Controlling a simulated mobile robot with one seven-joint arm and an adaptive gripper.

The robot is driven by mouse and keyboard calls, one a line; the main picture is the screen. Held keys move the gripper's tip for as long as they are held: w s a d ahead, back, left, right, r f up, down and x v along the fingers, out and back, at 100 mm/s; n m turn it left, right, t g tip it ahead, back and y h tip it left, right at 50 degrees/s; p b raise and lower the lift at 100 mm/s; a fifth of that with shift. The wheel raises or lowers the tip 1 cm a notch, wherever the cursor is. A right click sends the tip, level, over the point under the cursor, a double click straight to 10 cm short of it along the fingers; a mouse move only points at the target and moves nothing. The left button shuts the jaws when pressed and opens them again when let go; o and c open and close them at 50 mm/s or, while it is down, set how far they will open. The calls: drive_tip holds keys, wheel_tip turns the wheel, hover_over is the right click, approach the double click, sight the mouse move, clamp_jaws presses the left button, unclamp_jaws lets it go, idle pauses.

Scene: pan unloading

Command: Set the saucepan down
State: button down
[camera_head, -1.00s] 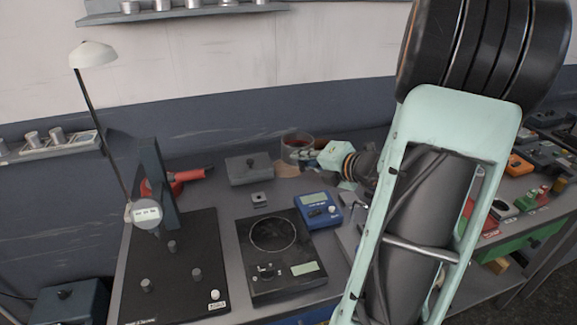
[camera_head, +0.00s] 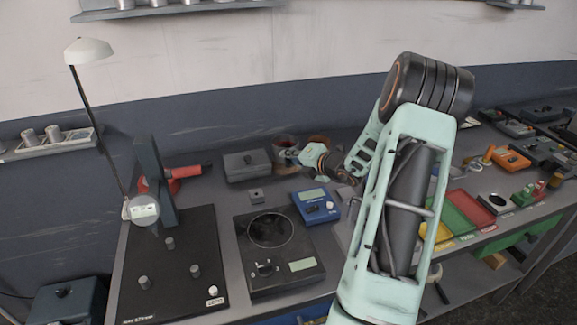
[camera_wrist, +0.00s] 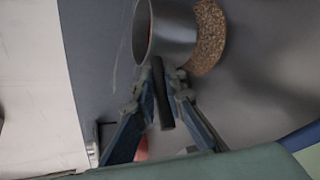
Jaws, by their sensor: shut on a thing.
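The saucepan (camera_wrist: 172,32) is a grey metal pan with something red inside, at the top of the wrist view. Its dark handle (camera_wrist: 162,98) runs between the two fingers of my gripper (camera_wrist: 156,84), which is shut on it. A speckled brown cork mat (camera_wrist: 209,38) shows right beside the pan's base; whether they touch I cannot tell. In the head view the saucepan (camera_head: 284,143) is small, at the back of the bench by the wall, with my gripper (camera_head: 305,156) just right of it, its fingertips hard to make out.
A reddish-brown round thing (camera_head: 318,142) stands right of the pan. A grey box (camera_head: 247,165) is to its left. A blue meter (camera_head: 316,206) and black scale (camera_head: 279,258) are in front. Coloured trays (camera_head: 468,210) lie to the right.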

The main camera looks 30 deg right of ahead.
drive_tip(key=shift+w+f, duration=0.1)
drive_tip(key=shift+f, duration=1.4)
drive_tip(key=shift+f, duration=0.1)
drive_tip(key=shift+f, duration=0.2)
drive_tip(key=c, duration=2)
unclamp_jaws()
drive_tip(key=shift+r, duration=0.1)
drive_tip(key=shift+r, duration=0.2)
drive_tip(key=v, duration=0.7)
drive_tip(key=shift+s, duration=0.3)
